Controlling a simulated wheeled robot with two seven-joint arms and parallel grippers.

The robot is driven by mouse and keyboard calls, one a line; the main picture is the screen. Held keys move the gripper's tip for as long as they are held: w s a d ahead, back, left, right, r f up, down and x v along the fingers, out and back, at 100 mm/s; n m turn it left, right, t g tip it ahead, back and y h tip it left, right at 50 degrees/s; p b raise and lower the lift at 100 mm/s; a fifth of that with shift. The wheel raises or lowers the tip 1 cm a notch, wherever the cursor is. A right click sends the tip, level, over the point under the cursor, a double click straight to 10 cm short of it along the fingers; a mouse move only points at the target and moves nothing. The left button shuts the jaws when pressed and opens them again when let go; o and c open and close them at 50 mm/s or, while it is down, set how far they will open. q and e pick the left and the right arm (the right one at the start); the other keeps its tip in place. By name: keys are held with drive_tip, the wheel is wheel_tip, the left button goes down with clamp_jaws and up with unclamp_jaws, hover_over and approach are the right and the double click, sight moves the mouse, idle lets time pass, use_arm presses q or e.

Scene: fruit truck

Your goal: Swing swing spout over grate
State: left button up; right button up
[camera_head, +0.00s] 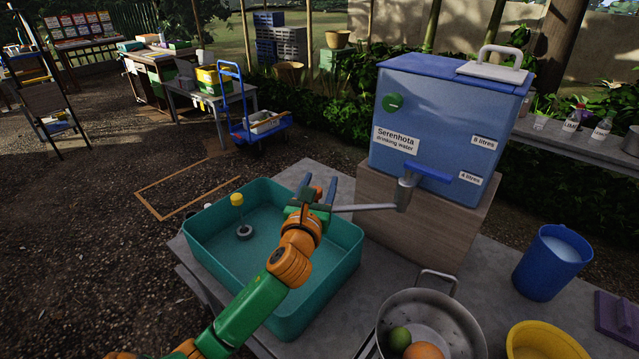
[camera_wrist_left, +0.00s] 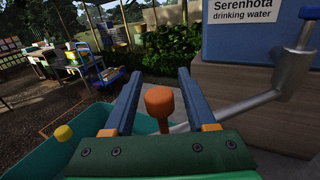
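The grey swing spout (camera_head: 365,208) reaches left from the tap (camera_head: 406,188) on the blue water tank (camera_head: 440,130). In the left wrist view the spout (camera_wrist_left: 245,107) runs toward an orange knob (camera_wrist_left: 160,103). My left gripper (camera_head: 318,187) is at the spout's outer end, over the right rear of the teal basin (camera_head: 350,240). Its blue fingers (camera_wrist_left: 160,85) are apart, one on each side of the knob, with gaps showing. A grey ring-like piece (camera_head: 244,232) with a yellow knob (camera_head: 237,199) above stands in the basin. I cannot make out a grate clearly. My right gripper is out of view.
The tank stands on a wooden block (camera_head: 430,225) right of the basin. A pan (camera_head: 455,325) with fruit, a yellow bowl (camera_head: 545,340) and a blue jug (camera_head: 550,262) stand on the bench front right. The space above the basin's left half is free.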

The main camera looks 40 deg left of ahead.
use_arm(q)
drive_tip(key=shift+s+r, duration=0.1)
clamp_jaws()
idle(1.1)
